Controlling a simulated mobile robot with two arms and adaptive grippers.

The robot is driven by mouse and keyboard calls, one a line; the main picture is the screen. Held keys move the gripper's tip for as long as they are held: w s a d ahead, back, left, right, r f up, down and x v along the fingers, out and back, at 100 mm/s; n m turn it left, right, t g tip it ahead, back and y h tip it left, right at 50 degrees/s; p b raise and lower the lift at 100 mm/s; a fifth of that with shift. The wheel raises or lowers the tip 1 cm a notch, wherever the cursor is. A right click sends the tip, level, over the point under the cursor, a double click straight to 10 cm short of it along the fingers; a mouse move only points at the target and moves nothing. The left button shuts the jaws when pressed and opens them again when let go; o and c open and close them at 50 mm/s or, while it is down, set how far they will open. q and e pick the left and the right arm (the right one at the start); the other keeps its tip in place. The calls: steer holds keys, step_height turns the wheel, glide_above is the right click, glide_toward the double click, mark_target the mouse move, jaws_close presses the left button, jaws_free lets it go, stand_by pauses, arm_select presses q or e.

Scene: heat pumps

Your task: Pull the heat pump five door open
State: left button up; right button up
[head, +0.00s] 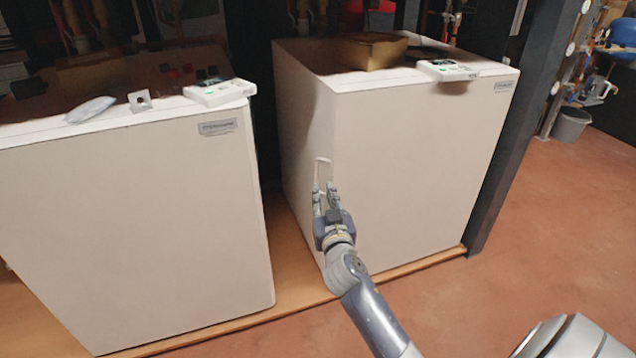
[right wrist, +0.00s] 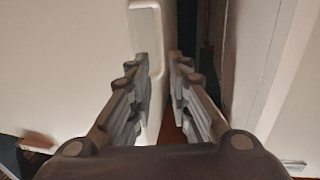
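The white heat pump (head: 415,165) on the right has a slim pale handle (head: 322,172) near its left front edge, and its door looks closed. My right gripper (head: 323,187) is at the lower end of this handle, with its fingers pointing at the front. In the right wrist view, the two fingers (right wrist: 159,62) are apart. The handle (right wrist: 147,38) shows just beyond the tips, mostly ahead of the left finger. I cannot tell whether they touch. No number is readable on the pump. My left gripper is not in view.
A second white heat pump (head: 135,225) stands on the left, with a dark gap between the two. Both stand on a low wooden base (head: 296,268). A cardboard-coloured box (head: 368,50) and a control panel (head: 447,69) are on top. The reddish floor (head: 540,225) at right is clear.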

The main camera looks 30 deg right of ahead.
mark_target(317, 172)
steer(key=b+x, duration=0.2)
steer(key=x, duration=0.7)
steer(key=shift+w, duration=0.1)
steer(key=shift+c, duration=0.3)
jaws_close()
